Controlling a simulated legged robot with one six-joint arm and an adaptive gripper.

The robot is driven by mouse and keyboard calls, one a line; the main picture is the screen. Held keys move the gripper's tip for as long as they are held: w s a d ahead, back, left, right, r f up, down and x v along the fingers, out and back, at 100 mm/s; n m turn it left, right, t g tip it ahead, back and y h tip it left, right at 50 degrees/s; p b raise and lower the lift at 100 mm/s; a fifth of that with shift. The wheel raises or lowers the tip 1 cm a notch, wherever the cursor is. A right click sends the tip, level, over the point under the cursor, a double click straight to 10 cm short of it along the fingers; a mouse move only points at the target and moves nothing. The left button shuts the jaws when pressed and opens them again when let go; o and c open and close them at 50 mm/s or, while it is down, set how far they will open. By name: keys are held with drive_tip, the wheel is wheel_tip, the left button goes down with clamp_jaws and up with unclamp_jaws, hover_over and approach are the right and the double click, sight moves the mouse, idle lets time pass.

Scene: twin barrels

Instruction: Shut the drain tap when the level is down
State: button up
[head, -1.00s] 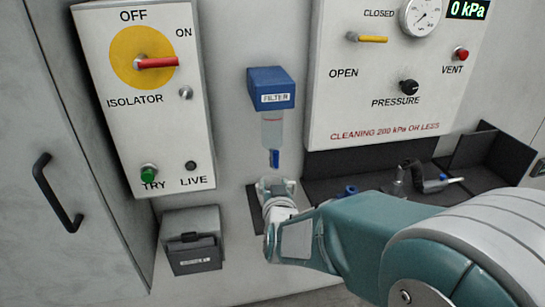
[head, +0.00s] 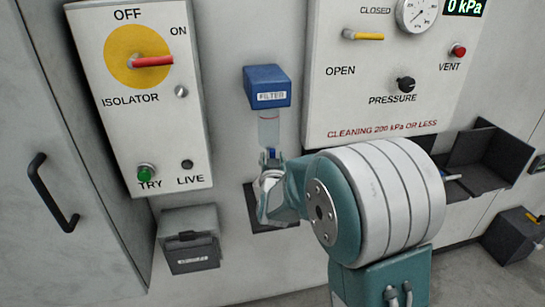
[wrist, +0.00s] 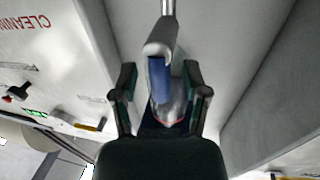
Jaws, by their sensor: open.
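The filter (head: 267,88) is a blue block on the wall with a clear bowl (head: 268,128) below it. A faint red line crosses the bowl; I cannot make out a liquid level. The small blue drain tap (head: 271,152) is at the bowl's foot, partly hidden by my gripper (head: 270,158), which is just below and around it. The gripper is open, with gaps on both sides of the lever.
The isolator panel (head: 140,90) is left of the filter, its red handle sideways. The pressure panel (head: 330,110) is on the right, its gauge display reading 0 kPa. A small grey box (head: 190,240) is low on the left. Dark trays (head: 480,165) are at right.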

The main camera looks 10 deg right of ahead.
drive_tip(key=shift+w, duration=0.25)
